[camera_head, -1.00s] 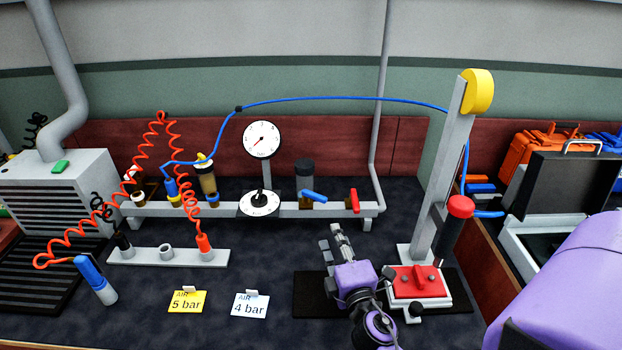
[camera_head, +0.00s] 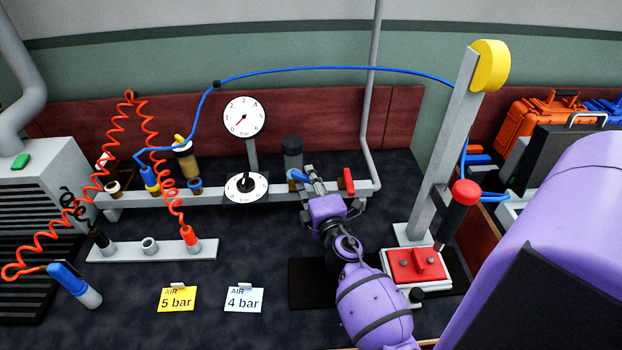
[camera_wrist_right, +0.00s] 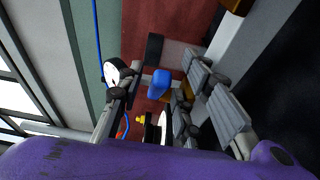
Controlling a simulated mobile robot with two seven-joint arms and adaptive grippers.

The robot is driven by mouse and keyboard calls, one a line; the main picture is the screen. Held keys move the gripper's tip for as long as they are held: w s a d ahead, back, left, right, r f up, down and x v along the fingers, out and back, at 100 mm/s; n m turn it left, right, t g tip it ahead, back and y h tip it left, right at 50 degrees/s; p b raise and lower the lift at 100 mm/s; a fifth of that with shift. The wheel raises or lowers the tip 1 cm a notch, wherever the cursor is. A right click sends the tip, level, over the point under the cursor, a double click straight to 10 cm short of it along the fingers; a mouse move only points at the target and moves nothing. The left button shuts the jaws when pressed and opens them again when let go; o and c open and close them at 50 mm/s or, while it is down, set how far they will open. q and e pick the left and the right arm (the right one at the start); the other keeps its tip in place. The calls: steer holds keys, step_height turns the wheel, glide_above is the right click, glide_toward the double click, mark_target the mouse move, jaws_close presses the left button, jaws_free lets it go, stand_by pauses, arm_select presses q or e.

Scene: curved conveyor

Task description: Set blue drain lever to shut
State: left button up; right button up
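The blue drain lever (camera_head: 297,175) sits on the grey manifold rail below a dark-topped filter bowl (camera_head: 293,150). In the head view only part of it shows beside my gripper, so its exact angle is hard to read. My right gripper (camera_head: 313,180) is at the rail, right by the lever. In the right wrist view the blue lever (camera_wrist_right: 159,84) shows between the spread fingers of my open right gripper (camera_wrist_right: 170,92). I cannot tell whether a finger touches it. My left gripper is not in view.
A red lever (camera_head: 348,181) stands close to the right of my gripper. The pressure gauge (camera_head: 243,117) and a lower dial (camera_head: 246,187) are to the left. A red-topped box (camera_head: 416,265) and grey post (camera_head: 445,150) stand on the right.

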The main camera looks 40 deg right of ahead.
steer(key=shift+w+d, duration=0.1)
steer(key=shift+w, duration=0.1)
jaws_close()
stand_by(0.5)
